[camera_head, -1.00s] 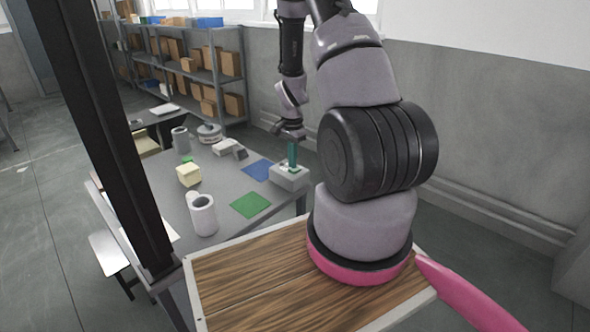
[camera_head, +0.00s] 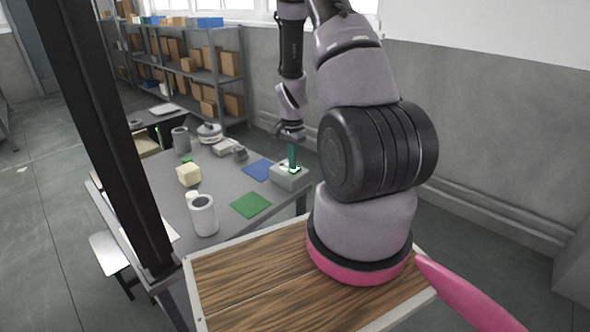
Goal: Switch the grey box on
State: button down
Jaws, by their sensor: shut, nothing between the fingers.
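The grey box (camera_head: 290,181) stands on the grey table near its right corner, just right of a blue mat. My gripper (camera_head: 293,169) points straight down over the box, with its teal fingers shut and nothing between them. The fingertips are at the top of the box and appear to touch it. A bright greenish-white glow shows on the box top around the fingertips. The switch itself is hidden by the fingers or too small to make out.
On the table (camera_head: 225,178) are a blue mat (camera_head: 257,170), a green mat (camera_head: 251,205), a pale yellow block (camera_head: 188,175), a white mug (camera_head: 203,214), a grey cylinder (camera_head: 181,140) and several small items at the back. Shelves with boxes (camera_head: 207,73) line the wall.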

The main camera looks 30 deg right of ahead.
notch_tip(320, 180, up, 6)
jog(key=shift+r, duration=0.2)
dwell(0.5)
dwell(0.3)
jog(key=s+a+r+n+t+y, duration=0.1)
jog(key=s+a+r+n+t, duration=0.15)
jog(key=r, duration=0.85)
jog(key=s+a+r+n+t, duration=0.15)
jog(key=a+r, duration=0.25)
jog(key=r, duration=0.7)
jog(key=s+a+r+n+t+y, duration=0.1)
jog(key=s+a+r+n+t, duration=0.2)
jog(key=s+r, duration=1.1)
jog(key=s+a+n, duration=0.1)
jog(key=a+n, duration=0.1)
jog(key=a, duration=0.2)
jog(key=shift+s+r+n, duration=0.15)
jog(key=shift+s+n, duration=0.15)
jog(key=shift+n, duration=0.1)
